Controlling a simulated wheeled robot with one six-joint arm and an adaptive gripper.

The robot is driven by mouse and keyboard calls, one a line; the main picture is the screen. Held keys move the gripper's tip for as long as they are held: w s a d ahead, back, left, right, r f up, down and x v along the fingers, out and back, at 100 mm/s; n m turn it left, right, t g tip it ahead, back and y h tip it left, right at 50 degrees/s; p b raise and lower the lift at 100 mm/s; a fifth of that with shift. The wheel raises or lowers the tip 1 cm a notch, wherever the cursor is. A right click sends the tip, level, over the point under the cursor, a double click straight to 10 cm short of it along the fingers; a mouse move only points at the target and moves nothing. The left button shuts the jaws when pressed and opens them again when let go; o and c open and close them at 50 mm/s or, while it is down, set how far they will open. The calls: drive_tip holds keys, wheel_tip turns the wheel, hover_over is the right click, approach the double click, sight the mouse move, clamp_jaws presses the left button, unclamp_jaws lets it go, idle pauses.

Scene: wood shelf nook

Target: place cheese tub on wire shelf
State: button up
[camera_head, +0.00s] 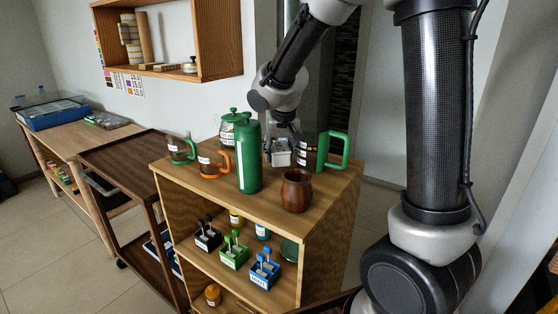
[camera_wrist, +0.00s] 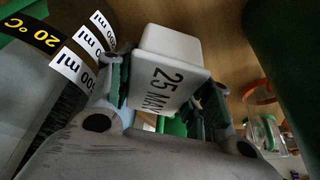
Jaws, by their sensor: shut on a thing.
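The cheese tub is a small white tub (camera_wrist: 172,45) with a "25 MAY" label, held between the two fingers of my gripper (camera_wrist: 166,92) in the wrist view. In the head view my gripper (camera_head: 282,142) points down over the top of the wooden cabinet (camera_head: 228,213), and the pale tub (camera_head: 281,159) shows just below it. I cannot tell whether the tub touches the cabinet top. I cannot make out a wire shelf in either view.
A clear jug with a green handle (camera_head: 334,150) stands right of my gripper. A green bottle (camera_head: 248,158), a brown pot (camera_head: 296,191) and several lidded or handled vessels crowd the top. Colored caddies (camera_head: 235,252) stand on the level below. A wall shelf (camera_head: 170,73) hangs at back left.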

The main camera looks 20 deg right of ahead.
drive_tip(key=shift+f, duration=1.55)
drive_tip(key=shift+f, duration=0.15)
drive_tip(key=o, duration=0.8)
drive_tip(key=shift+o, duration=0.2)
